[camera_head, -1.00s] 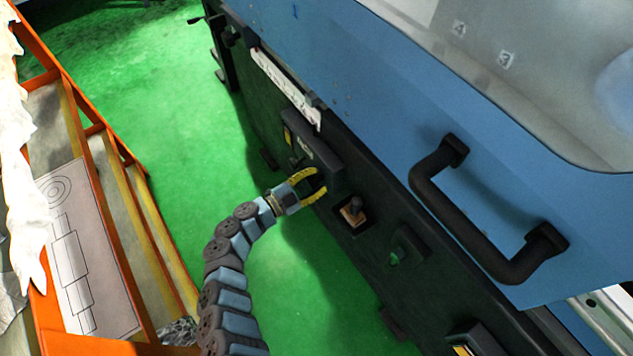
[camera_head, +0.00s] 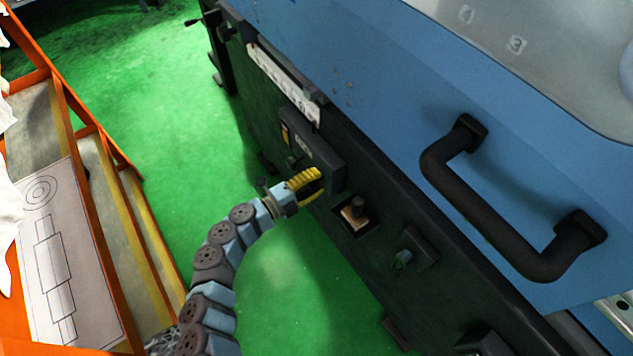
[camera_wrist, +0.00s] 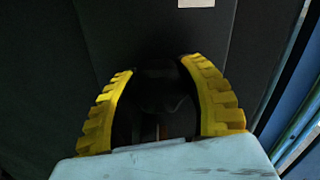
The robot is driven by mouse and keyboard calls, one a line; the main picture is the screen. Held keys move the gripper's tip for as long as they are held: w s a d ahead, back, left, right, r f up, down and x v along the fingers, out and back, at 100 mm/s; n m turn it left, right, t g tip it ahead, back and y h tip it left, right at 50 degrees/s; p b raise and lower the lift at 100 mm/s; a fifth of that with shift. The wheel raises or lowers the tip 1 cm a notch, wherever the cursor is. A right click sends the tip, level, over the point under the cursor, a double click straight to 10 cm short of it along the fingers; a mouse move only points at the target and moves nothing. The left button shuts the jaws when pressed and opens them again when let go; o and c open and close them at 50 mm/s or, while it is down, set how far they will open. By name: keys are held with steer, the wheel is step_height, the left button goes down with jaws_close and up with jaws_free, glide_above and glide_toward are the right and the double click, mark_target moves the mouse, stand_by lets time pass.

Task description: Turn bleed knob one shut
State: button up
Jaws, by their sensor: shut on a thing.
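My gripper (camera_head: 314,182) is at the dark front panel of the machine, its yellow ribbed fingers pointing into it. In the wrist view my gripper (camera_wrist: 163,85) has its two fingers on either side of a dark round knob (camera_wrist: 160,92) and is shut on it. The knob is in deep shadow, so its marking and turn angle cannot be read. In the head view the fingers hide it.
A large black handle (camera_head: 490,210) juts from the blue cover (camera_head: 400,90). An orange-framed rack (camera_head: 85,120) stands at left. Green floor (camera_head: 180,110) lies open between.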

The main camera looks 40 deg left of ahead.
mark_target(309, 186)
stand_by(0.4)
steer(key=o, duration=1.2)
steer(key=shift+s, duration=0.1)
steer(key=v, duration=0.7)
steer(key=shift+s, duration=0.3)
